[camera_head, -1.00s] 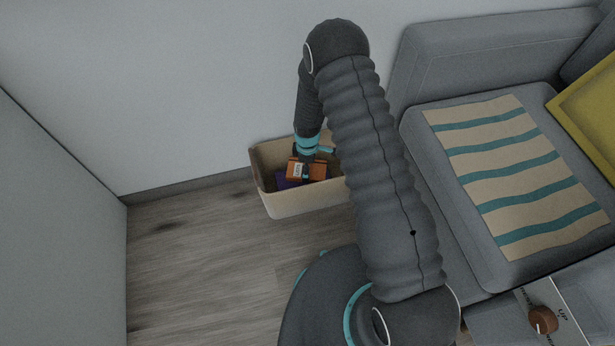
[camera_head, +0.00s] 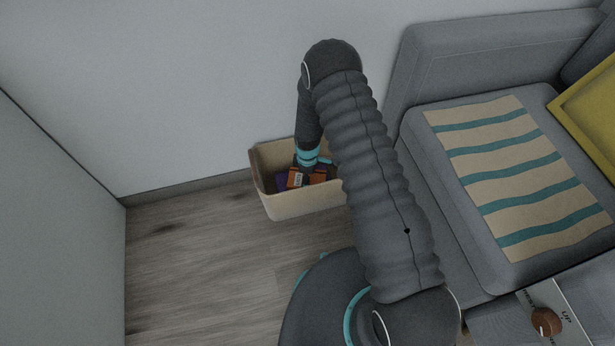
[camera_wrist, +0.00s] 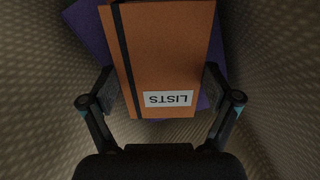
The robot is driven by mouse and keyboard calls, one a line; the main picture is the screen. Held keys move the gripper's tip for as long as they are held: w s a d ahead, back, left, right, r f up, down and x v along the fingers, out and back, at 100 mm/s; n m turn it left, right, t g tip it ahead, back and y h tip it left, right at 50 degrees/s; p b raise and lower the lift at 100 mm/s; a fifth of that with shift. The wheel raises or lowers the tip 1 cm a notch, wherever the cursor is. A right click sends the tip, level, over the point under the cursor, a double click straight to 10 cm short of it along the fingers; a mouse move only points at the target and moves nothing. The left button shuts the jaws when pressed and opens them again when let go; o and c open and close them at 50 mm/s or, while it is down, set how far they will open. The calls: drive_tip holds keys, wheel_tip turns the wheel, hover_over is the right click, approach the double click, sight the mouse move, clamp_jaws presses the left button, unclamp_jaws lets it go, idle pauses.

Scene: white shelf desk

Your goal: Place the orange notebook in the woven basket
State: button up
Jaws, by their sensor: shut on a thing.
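The orange notebook (camera_wrist: 176,55) has a dark elastic band and a white label reading LISTS. It also shows in the head view (camera_head: 318,175), inside the woven basket (camera_head: 296,203), partly hidden by my arm. My gripper (camera_wrist: 160,92) is shut on the orange notebook, with one finger at each side edge. The basket's walls (camera_wrist: 40,90) surround the notebook in the wrist view. A purple item (camera_wrist: 92,32) lies beneath or behind the notebook, and it shows at the left inside the basket in the head view (camera_head: 282,181).
The basket stands on the wood floor (camera_head: 190,260) by the white wall. A grey sofa (camera_head: 460,215) with a striped blanket (camera_head: 515,175) and a yellow cushion (camera_head: 590,115) is at the right. A surface with a brown round object (camera_head: 546,321) is at the lower right.

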drive_tip(key=shift+f+b, duration=0.3)
drive_tip(key=shift+f, duration=0.05)
drive_tip(key=o, duration=1)
drive_tip(key=shift+r, duration=0.1)
